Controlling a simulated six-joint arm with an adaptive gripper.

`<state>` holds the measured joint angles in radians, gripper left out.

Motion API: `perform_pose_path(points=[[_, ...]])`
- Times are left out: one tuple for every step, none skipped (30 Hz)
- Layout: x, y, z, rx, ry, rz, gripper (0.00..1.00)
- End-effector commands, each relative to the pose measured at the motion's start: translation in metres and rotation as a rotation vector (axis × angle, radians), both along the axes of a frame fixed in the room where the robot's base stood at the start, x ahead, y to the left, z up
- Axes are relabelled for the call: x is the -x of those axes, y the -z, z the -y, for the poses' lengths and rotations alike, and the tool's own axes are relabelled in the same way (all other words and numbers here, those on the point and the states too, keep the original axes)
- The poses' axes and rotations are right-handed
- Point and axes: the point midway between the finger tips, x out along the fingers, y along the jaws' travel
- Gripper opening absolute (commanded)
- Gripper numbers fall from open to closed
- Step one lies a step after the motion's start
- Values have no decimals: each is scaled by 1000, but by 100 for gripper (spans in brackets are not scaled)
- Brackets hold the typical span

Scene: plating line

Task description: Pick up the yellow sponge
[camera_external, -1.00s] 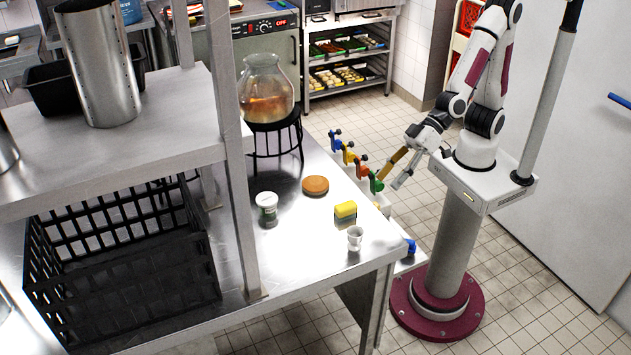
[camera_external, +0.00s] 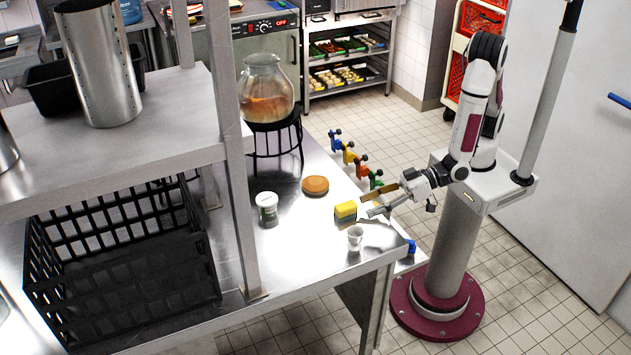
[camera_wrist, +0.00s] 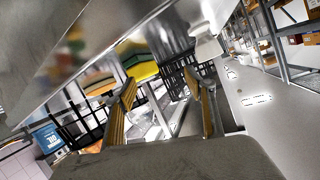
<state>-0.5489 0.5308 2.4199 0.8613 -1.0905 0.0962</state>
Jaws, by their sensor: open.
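The yellow sponge (camera_external: 346,209) lies on the steel table near its right edge, with a darker layer under the yellow one. In the wrist view, a yellow and green block (camera_wrist: 141,66) that looks like the sponge shows just beyond the fingers. My gripper (camera_external: 368,204) is open and empty, just right of the sponge, with its fingers pointing left toward it. The fingers also show in the wrist view (camera_wrist: 165,95). Whether a finger touches the sponge I cannot tell.
A small metal cup (camera_external: 355,238) stands just in front of the sponge. A white-lidded jar (camera_external: 267,208) and a round brown bun-like item (camera_external: 315,185) stand to the left and behind. Coloured clamps (camera_external: 361,168) line the table edge. A glass pot (camera_external: 266,90) stands on a black stand.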

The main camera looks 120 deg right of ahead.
Motion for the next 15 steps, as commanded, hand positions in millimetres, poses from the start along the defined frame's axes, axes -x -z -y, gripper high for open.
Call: perform_pose_path(points=[[1, 5, 0, 20, 9, 9, 54], [2, 7, 1, 32, 15, 19, 54], [3, 9, 2, 48, 24, 32, 54], [4, 11, 3, 62, 29, 40, 54], [5, 13, 3, 74, 35, 50, 54], [7, 15, 5, 93, 44, 63, 54], [8, 16, 5, 108, 48, 75, 54], [9, 18, 6, 122, 53, 85, 54], [11, 19, 7, 143, 60, 100, 54], [13, 20, 7, 158, 65, 111, 54], [15, 21, 8, 175, 70, 122, 54], [17, 22, 8, 197, 75, 139, 54], [19, 23, 8, 213, 78, 151, 54], [21, 23, 9, 230, 82, 163, 54], [23, 24, 9, 250, 86, 178, 54]])
